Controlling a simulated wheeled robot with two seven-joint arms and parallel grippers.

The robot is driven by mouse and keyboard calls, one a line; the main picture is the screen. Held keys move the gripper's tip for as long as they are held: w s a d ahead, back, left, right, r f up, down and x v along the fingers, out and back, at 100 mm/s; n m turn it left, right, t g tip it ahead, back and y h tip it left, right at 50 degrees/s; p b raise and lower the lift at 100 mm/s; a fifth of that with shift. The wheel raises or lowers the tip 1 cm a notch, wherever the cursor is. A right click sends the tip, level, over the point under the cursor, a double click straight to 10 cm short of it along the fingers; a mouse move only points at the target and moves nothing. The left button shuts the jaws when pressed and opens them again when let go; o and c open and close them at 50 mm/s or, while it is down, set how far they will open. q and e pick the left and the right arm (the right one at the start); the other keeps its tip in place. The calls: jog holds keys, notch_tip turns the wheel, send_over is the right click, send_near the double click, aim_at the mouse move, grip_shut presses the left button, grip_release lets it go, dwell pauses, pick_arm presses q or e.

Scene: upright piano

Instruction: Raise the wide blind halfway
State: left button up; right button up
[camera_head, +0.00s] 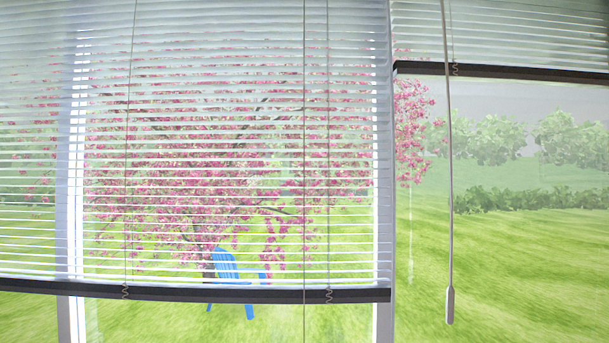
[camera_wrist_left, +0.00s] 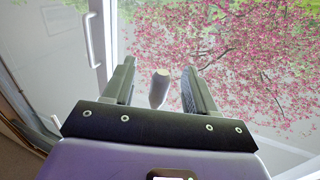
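The wide blind (camera_head: 230,180) hangs over the left window in the head view, its slats spread and its dark bottom rail (camera_head: 220,293) low in the picture. Its left end is cut off by the frame. A thin cord (camera_head: 304,318) hangs in front of it and runs below the rail, out of the picture. In the left wrist view my left gripper (camera_wrist_left: 159,66) is open. A grey, tapered pull (camera_wrist_left: 159,88) shows between its fingers, with gaps on both sides. I cannot tell which cord it belongs to. My right gripper is in neither view.
A second blind (camera_head: 500,35) at right is raised high, its dark rail (camera_head: 500,70) near the top. A cord with a long grey pull (camera_head: 450,305) hangs before its window. A door handle (camera_wrist_left: 92,40) shows in the left wrist view. A blue chair (camera_head: 226,268) stands outside.

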pick_arm(q)
jog(key=v, duration=0.5)
jog(key=shift+r, duration=0.1)
dwell(0.3)
jog(key=shift+s, duration=0.1)
jog(key=p+v, duration=0.1)
jog(key=v, duration=0.6)
jog(key=s+a+f+n+g+y+p, duration=0.1)
jog(key=a+f+n+g+p, duration=0.3)
jog(key=f, duration=0.8)
jog(key=s+a+f+m+g+y+p, duration=0.15)
jog(key=f+g, duration=0.35)
jog(key=f, duration=0.7)
jog(key=s+a+f+n+g+h+p, duration=0.1)
jog(key=s+f+n+g+p, duration=0.2)
jog(key=s+f+g, duration=0.4)
jog(key=s+f+n, duration=0.1)
jog(key=s+f, duration=0.4)
jog(key=s, duration=0.4)
jog(key=shift+f+g, duration=0.3)
jog(key=shift+g, duration=0.1)
